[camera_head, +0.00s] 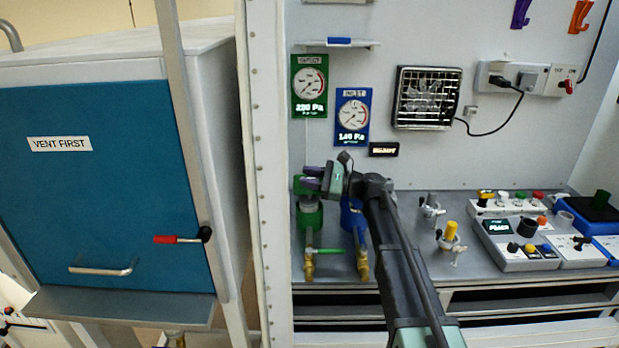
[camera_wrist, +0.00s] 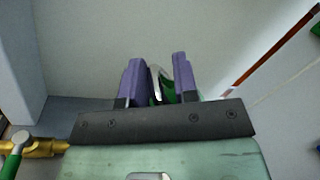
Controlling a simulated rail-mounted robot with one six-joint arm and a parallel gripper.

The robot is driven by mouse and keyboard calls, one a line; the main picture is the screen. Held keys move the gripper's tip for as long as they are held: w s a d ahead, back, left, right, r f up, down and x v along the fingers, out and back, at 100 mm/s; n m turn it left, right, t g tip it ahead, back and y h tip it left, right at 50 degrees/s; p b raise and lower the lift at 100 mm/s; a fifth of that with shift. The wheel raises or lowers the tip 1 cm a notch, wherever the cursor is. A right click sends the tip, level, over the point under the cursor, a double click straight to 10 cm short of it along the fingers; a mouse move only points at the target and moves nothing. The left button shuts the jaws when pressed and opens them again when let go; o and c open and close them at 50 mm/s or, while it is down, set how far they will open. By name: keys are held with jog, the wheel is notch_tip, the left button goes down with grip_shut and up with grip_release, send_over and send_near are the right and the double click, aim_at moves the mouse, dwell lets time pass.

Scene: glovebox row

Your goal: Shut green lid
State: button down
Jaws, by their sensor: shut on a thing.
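My gripper (camera_head: 309,183) reaches over the green pot (camera_head: 310,219) on the bench at the left of the glovebox. Its purple fingers (camera_wrist: 159,80) are shut on a green part with a pale curved edge, apparently the green lid (camera_wrist: 168,92). In the head view the green lid (camera_head: 298,184) shows just left of the fingers, above the pot. The fingers hide much of it, so I cannot tell its exact tilt or whether it touches the rim.
A blue pot (camera_head: 350,216) stands close to the right, partly behind my arm. Brass pipes with a green-handled valve (camera_head: 327,251) run in front. Gauges (camera_head: 309,86) hang on the wall behind. Small pots and control boxes (camera_head: 514,247) fill the bench's right side.

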jog(key=c, duration=1.1)
grip_release()
jog(key=shift+w+f, duration=0.1)
jog(key=shift+o, duration=0.2)
notch_tip(320, 180, up, 20)
jog(key=p, duration=2)
